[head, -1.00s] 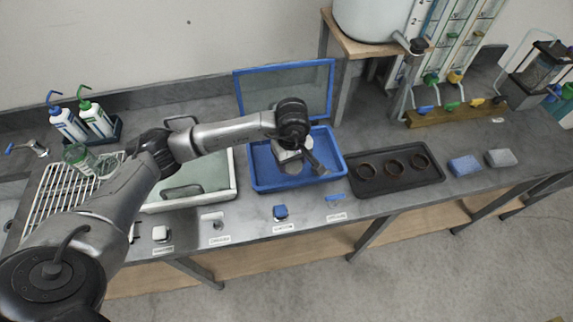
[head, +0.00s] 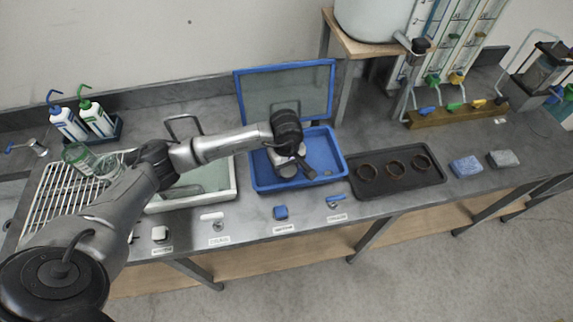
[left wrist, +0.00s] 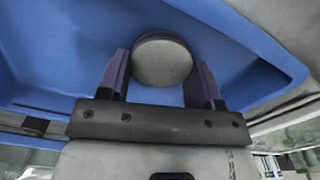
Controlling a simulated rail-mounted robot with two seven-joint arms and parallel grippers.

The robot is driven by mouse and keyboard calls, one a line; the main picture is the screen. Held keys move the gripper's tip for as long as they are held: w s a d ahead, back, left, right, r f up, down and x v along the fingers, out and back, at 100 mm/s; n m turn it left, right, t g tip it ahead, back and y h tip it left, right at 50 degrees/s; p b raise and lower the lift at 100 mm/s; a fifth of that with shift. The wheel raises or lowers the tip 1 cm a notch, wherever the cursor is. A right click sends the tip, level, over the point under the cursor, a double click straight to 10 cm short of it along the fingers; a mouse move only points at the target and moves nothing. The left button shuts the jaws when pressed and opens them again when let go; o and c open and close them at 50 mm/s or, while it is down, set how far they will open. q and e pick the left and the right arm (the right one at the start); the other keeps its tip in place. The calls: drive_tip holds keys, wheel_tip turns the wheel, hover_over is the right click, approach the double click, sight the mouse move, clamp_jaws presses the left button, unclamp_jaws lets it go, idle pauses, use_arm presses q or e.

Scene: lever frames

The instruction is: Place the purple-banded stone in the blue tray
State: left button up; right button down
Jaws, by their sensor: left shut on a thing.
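My left gripper (head: 292,168) is low over the blue tray (head: 333,150), inside its rim. In the left wrist view the gripper (left wrist: 160,75) is shut on a round, grey-topped stone (left wrist: 163,62), with a finger on either side. In the head view the stone is mostly hidden by the gripper. My right gripper is not in view.
A blue-framed screen (head: 287,65) stands behind the tray. A black tray (head: 385,189) with three brown rings lies to its right, a pale basin (head: 215,188) to its left. Small labelled items, including a blue block (head: 280,212), line the front edge.

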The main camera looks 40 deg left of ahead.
use_arm(q)
drive_tip(key=shift+f, duration=0.1)
drive_tip(key=shift+f, duration=0.15)
drive_tip(key=o, duration=0.9)
drive_tip(key=shift+o, duration=0.2)
wheel_tip(320, 180, up, 12)
drive_tip(key=p, duration=0.1)
drive_tip(key=shift+r, duration=0.25)
